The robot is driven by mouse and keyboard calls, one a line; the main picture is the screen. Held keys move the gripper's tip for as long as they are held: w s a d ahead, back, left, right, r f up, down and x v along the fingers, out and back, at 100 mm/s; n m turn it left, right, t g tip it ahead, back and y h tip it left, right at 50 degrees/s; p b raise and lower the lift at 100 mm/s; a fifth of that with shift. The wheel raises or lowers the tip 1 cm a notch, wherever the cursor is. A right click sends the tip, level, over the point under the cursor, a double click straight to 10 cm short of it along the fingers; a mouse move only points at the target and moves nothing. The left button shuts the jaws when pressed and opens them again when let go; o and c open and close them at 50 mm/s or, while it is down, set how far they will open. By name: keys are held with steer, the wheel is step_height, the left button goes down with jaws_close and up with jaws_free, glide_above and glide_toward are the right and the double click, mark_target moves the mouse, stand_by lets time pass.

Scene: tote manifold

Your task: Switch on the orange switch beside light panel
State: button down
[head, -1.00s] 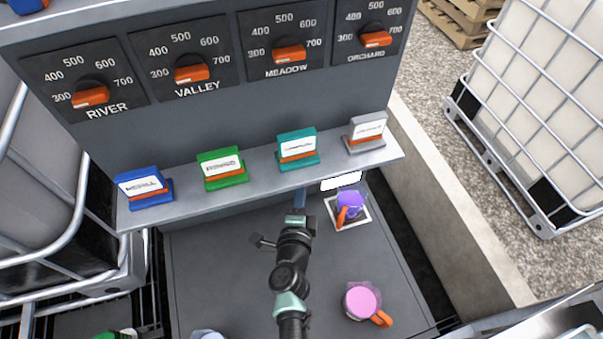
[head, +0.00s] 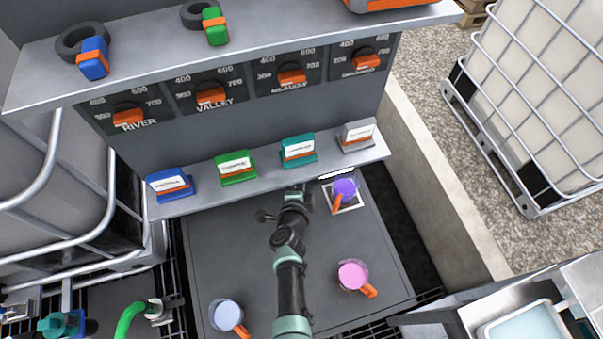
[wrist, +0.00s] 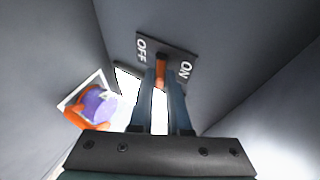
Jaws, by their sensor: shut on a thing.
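The orange switch (wrist: 160,72) stands on a dark plate (wrist: 178,48) marked OFF at left and ON at right in the wrist view. My gripper (wrist: 161,80) is shut on the switch, one finger on each side of it. The switch shows between the two words; I cannot tell which side it is set to. A bright white panel (wrist: 126,82) shows below the plate, partly behind the fingers. It is a thin strip (head: 337,174) under the shelf edge in the head view. The switch and fingertips are hidden by the lower shelf in the head view.
A purple jug (head: 345,188) stands on a white square at the right of the dark floor. A pink jug (head: 352,274) and a pale blue jug (head: 227,313) stand nearer. The lower shelf (head: 265,174) with several coloured label blocks overhangs my gripper.

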stand_by(0.3)
steer(key=c, duration=0.9)
jaws_free()
steer(key=shift+s, duration=0.1)
steer(key=shift+p+v, duration=2.5)
steer(key=shift+v, duration=3.9)
